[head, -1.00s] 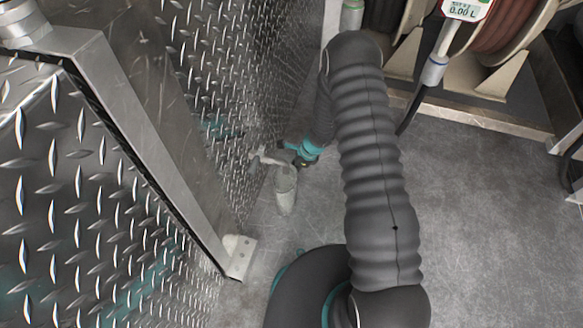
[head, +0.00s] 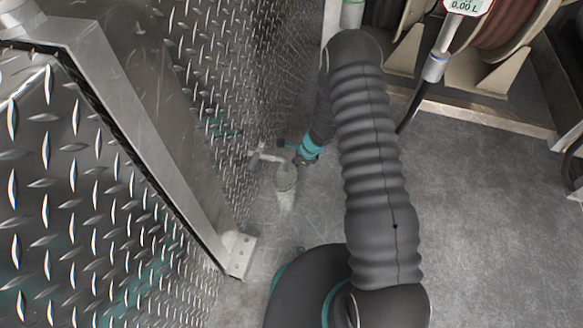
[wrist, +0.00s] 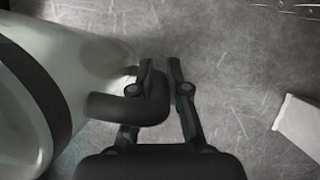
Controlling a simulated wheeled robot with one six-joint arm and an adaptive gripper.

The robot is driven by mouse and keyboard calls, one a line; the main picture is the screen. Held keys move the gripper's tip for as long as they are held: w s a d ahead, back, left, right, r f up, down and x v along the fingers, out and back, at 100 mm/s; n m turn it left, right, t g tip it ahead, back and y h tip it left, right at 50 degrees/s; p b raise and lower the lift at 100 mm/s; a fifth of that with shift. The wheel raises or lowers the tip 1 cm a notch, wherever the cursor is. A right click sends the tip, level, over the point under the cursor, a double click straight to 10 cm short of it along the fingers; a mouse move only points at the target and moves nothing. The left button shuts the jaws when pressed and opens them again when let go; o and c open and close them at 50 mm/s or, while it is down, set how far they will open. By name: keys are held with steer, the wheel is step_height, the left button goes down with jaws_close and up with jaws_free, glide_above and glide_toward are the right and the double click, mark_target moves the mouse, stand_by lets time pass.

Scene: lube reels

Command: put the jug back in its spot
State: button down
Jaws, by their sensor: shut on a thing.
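The jug (head: 286,188) is a small pale, translucent vessel with a light spout reaching left toward the tread-plate wall, in the head view. In the wrist view its pale body (wrist: 85,50) fills the left side, with a dark band around it and a dark handle. My gripper (wrist: 162,72) is shut on the jug's handle, with the fingers on either side of it. In the head view my gripper (head: 301,162) is small, at the jug's upper right. I cannot tell whether the jug's base touches the floor.
A tread-plate wall (head: 215,110) stands close to the jug's left. A metal post (head: 130,115) with a bolted foot (head: 238,254) is nearer. Hose reels (head: 500,45) and a hanging dispensing handle (head: 436,65) are at the upper right. The grey floor (head: 485,210) is clear at right.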

steer(key=shift+f, duration=0.2)
steer(key=c, duration=1.1)
jaws_free()
steer(key=shift+r, duration=0.15)
